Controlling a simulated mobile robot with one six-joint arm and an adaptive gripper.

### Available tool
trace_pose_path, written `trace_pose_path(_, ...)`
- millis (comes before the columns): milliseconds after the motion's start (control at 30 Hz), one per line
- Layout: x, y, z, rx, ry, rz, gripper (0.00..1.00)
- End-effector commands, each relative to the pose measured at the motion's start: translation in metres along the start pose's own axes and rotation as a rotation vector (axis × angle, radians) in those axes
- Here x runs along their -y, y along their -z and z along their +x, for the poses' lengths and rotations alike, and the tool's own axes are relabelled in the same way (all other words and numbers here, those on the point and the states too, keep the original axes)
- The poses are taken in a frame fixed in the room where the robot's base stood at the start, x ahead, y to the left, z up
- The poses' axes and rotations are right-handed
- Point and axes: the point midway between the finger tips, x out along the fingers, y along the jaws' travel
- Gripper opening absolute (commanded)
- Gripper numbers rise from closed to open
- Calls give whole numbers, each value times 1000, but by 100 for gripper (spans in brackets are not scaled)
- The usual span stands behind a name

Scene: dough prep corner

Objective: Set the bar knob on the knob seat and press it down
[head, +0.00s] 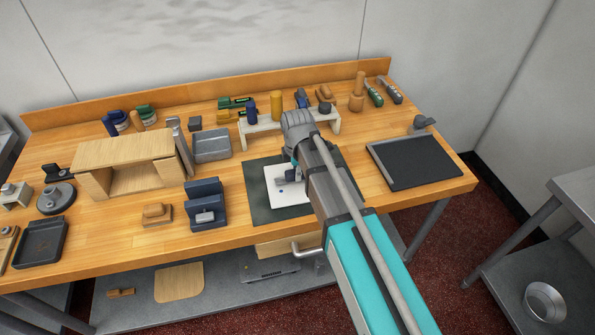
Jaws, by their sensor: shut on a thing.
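My gripper (291,168) is low over a white plate (297,197) with a blue dot on it, which lies on the dark mat. The gripper is shut on a small grey piece (284,180), which appears to be the bar knob. The fingers and my arm hide much of it. I cannot tell the knob seat apart from the piece at the gripper, or whether the two touch.
The dark mat (257,198) lies at the table's front middle. A blue holder (206,212) and a wooden arch (125,151) stand left of it. A white rack (247,129) with several tools stands behind. A black board (414,161) lies to the right.

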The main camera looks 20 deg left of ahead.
Motion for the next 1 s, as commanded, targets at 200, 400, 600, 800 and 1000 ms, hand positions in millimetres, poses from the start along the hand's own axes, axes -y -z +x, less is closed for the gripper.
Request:
trace_pose_path(200, 0, 0, 5, 0, 0, 0, 0)
trace_pose_path(400, 0, 0, 8, 0, 0, 0, 0)
trace_pose_path(600, 0, 0, 12, 0, 0, 0, 0)
trace_pose_path(800, 0, 0, 11, 0, 0, 1, 66)
trace_pose_path(1000, 0, 0, 11, 0, 0, 1, 79)
